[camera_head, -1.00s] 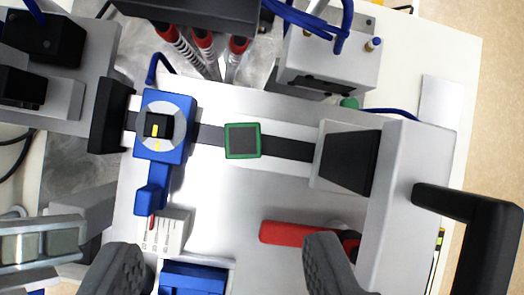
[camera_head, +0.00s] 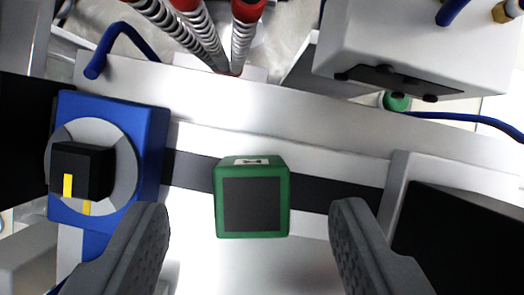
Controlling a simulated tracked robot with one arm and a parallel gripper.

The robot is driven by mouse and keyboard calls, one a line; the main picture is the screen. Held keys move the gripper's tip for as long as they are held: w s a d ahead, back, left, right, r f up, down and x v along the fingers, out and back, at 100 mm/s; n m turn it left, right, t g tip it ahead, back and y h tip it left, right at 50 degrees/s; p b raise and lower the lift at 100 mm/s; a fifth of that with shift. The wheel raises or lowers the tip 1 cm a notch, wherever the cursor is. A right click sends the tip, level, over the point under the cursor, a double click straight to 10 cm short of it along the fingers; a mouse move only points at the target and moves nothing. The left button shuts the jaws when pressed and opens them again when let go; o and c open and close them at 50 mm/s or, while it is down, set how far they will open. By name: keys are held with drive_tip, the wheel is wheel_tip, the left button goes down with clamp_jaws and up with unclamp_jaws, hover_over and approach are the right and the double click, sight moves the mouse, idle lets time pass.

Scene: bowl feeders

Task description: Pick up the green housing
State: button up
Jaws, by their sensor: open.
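The green housing (camera_head: 252,197) is a small square block with a dark grey panel on its face. It sits on the dark strip (camera_head: 325,193) that crosses the white surface. My gripper (camera_head: 250,245) is open, with one dark ribbed finger at the lower left and one at the lower right. The housing lies between and a little ahead of the fingertips, with a gap on both sides. Neither finger appears to touch it.
A blue block with a grey dial and black knob (camera_head: 97,160) stands close left of my left finger. A black-faced grey unit (camera_head: 455,235) is close on the right. Red-topped cylinders (camera_head: 243,35) and a grey box (camera_head: 410,45) stand behind.

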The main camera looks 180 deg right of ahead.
drive_tip(key=shift+x, duration=1.2)
drive_tip(key=c, duration=1)
drive_tip(key=shift+r, duration=0.15)
drive_tip(key=shift+c, duration=0.2)
drive_tip(key=shift+r, duration=1.3)
drive_tip(key=shift+t+b, duration=0.3)
drive_tip(key=shift+t, duration=0.1)
drive_tip(key=shift+s, duration=0.1)
drive_tip(key=shift+f, duration=0.15)
drive_tip(key=shift+s+t+h+b, duration=0.15)
drive_tip(key=shift+t+h+b, duration=0.25)
drive_tip(key=shift+t, duration=0.6)
